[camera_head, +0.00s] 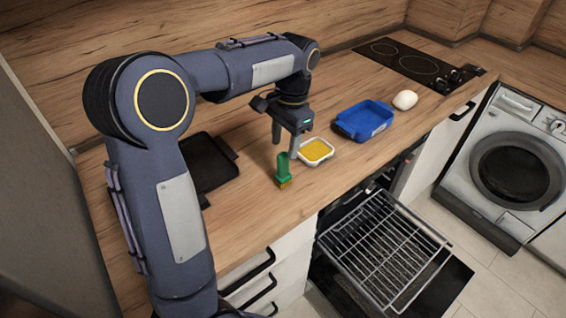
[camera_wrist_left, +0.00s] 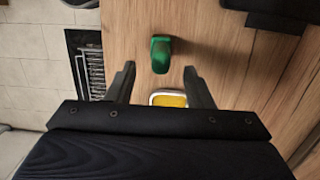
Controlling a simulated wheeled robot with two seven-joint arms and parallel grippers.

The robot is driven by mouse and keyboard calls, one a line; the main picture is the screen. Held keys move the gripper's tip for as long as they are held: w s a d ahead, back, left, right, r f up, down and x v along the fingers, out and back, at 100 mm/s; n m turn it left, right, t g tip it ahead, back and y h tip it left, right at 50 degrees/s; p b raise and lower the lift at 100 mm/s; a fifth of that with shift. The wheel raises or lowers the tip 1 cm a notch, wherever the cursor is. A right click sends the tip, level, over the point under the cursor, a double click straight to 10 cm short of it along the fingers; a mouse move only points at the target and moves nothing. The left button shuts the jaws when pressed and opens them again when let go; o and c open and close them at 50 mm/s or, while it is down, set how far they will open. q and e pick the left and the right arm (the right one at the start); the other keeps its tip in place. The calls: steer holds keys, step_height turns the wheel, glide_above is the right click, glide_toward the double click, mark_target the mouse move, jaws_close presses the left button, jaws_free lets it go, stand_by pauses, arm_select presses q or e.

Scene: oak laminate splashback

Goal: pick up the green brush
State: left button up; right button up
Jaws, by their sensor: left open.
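The green brush (camera_head: 283,170) stands upright on the wooden counter, near its front edge, with yellowish bristles at the bottom. It also shows in the left wrist view (camera_wrist_left: 161,54), ahead of and between the fingertips. My left gripper (camera_head: 284,148) is open and empty above the counter, just behind the brush in the head view. In the left wrist view its two fingers (camera_wrist_left: 159,72) are spread wide, and the brush lies a little beyond them, apart from both. My right gripper is in neither view.
A white dish with yellow contents (camera_head: 316,151) sits close right of the brush. A blue tray (camera_head: 364,121), a white rounded object (camera_head: 405,100) and a hob (camera_head: 415,64) stand farther right. A black tray (camera_head: 205,165) lies left. An oven rack (camera_head: 384,252) extends below the counter.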

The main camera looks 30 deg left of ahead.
mark_target(283, 153)
arm_select(q)
steer(key=shift+s+a+f, duration=0.1)
steer(key=shift+s+f, duration=0.05)
steer(key=shift+f, duration=1.4)
steer(key=shift+s+a+f, duration=0.1)
steer(key=shift+f, duration=1.45)
steer(key=shift+c, duration=0.2)
jaws_close()
